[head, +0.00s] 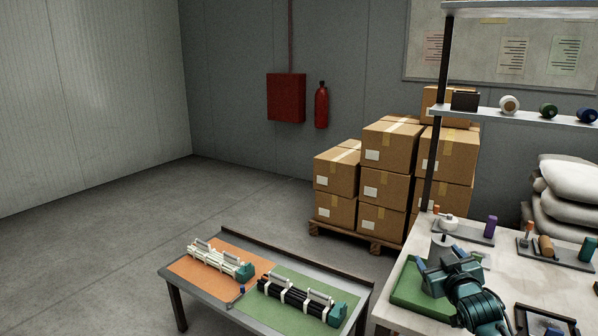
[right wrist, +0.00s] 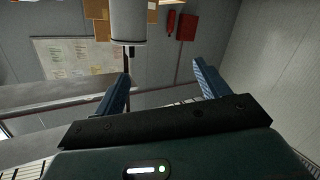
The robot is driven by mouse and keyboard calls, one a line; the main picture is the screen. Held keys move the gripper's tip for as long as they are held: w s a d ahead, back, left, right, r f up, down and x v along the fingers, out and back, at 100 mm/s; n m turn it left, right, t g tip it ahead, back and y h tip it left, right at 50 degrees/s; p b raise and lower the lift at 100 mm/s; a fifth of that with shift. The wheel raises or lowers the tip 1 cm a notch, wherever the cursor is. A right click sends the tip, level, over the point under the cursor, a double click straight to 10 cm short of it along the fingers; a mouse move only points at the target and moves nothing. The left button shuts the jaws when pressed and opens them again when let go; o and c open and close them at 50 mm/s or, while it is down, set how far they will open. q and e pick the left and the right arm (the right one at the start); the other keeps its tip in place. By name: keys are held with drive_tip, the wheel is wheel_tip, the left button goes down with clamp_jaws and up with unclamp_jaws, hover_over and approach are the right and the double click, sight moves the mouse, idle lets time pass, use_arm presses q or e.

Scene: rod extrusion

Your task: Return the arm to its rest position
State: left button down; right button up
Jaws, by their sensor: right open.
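My right gripper (head: 440,259) is over the green mat (head: 408,291) on the white workbench at the lower right of the head view. In the right wrist view its two blue fingers (right wrist: 162,70) stand wide apart, with nothing between them. A pale cylinder (head: 438,243) stands just behind the gripper in the head view. A pale cylinder with a dark tip (right wrist: 128,22) also shows beyond the fingers in the right wrist view; I cannot tell its exact distance. My left arm and gripper are in neither view.
A low table (head: 234,311) holds white rods on an orange mat (head: 187,269) and black rods on a green mat (head: 326,327). The workbench (head: 398,322) carries small trays, with a shelf (head: 520,115) above. Stacked boxes (head: 383,187) stand behind. The floor at left is clear.

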drive_tip(key=s+a+f+g+y, duration=0.2)
drive_tip(key=s+a+f, duration=0.5)
drive_tip(key=s+f, duration=0.3)
drive_tip(key=s+a+f+g+y, duration=0.1)
drive_tip(key=s+a+f, duration=0.2)
drive_tip(key=s, duration=0.6)
drive_tip(key=s+a+f+g, duration=0.1)
drive_tip(key=s+a+f, duration=0.3)
drive_tip(key=s, duration=0.5)
drive_tip(key=s+a+f+g+y, duration=0.1)
drive_tip(key=s+a+f, duration=0.2)
drive_tip(key=s, duration=0.5)
drive_tip(key=shift+s+a+f+g+y, duration=0.3)
drive_tip(key=shift+s+a+f+g, duration=0.1)
drive_tip(key=shift+a, duration=0.35)
